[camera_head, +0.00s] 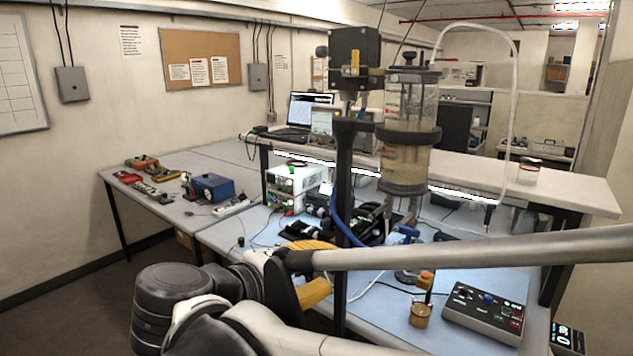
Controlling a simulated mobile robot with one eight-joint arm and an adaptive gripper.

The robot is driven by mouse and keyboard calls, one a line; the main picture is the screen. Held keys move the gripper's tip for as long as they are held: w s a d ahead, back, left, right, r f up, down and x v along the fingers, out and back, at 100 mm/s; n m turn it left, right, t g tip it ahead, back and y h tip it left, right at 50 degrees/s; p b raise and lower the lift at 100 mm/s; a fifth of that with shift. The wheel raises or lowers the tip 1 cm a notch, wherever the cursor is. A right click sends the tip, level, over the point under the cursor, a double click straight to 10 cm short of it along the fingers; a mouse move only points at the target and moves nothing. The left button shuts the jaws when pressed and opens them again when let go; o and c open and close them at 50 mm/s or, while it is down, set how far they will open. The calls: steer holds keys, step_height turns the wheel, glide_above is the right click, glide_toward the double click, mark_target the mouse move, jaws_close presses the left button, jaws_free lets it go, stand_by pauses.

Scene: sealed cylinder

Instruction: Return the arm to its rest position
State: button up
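My arm crosses the lower part of the picture. A long grey link (470,250) runs from the right edge to a joint near the lower middle, and dark and pale joints (175,300) fill the lower left. My gripper is not in view, so its opening and anything in it cannot be seen. A clear sealed cylinder (408,165) with cloudy tan contents stands upright in a black ring on a dark post, behind and above the long link. The link hides part of the bench and the lower stand.
A blue-topped bench (225,238) holds a control box (485,312) with buttons, a small brass-coloured fitting (420,315) and white instruments (292,183). A laptop (300,115) and a lidded jar (529,171) stand on the raised shelf. A blue device (210,187) sits left.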

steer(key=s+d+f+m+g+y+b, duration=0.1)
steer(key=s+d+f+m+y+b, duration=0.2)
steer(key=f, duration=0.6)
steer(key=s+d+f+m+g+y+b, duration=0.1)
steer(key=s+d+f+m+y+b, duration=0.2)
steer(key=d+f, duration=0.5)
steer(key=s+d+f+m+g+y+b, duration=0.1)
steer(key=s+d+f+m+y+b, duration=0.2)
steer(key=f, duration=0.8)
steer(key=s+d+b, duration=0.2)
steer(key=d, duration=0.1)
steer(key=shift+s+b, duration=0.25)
steer(key=shift+b, duration=0.15)
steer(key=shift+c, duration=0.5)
